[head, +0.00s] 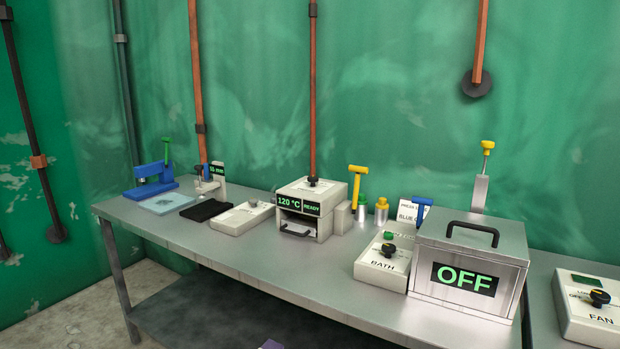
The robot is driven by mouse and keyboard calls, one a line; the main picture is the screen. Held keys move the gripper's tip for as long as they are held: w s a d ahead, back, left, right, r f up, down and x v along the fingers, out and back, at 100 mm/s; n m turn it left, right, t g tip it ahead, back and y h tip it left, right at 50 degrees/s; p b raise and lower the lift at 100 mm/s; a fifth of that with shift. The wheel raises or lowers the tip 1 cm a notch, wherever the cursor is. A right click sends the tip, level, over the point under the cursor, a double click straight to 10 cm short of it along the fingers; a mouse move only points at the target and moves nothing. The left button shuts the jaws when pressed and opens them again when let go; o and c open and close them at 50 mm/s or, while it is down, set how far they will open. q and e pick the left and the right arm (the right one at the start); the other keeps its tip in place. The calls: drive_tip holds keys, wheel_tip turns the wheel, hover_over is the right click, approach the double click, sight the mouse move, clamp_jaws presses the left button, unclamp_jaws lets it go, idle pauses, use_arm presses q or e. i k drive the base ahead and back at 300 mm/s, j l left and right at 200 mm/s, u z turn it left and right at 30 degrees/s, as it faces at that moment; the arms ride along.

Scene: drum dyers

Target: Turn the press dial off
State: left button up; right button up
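A small white control box (240,218) with a dark dial (252,203) lies on the table, left of the white heated unit (305,208). Its lettering is too small to read, so I cannot tell if it is the press dial or how it is set. The heated unit's display (299,204) reads "120 °C READY", and a grey handle (296,232) is at its front. Neither of my grippers is in view.
A BATH box (383,263) with a dial stands beside a lidded metal box (470,265) reading "OFF". A FAN box (592,305) is at far right. A blue hand press (150,185), a pale blue sheet (170,201) and a black cloth (206,210) are at left.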

sight(313, 180)
drive_tip(key=i+j+z, duration=1.1)
drive_tip(key=j, duration=0.5)
drive_tip(key=i+l, duration=0.05)
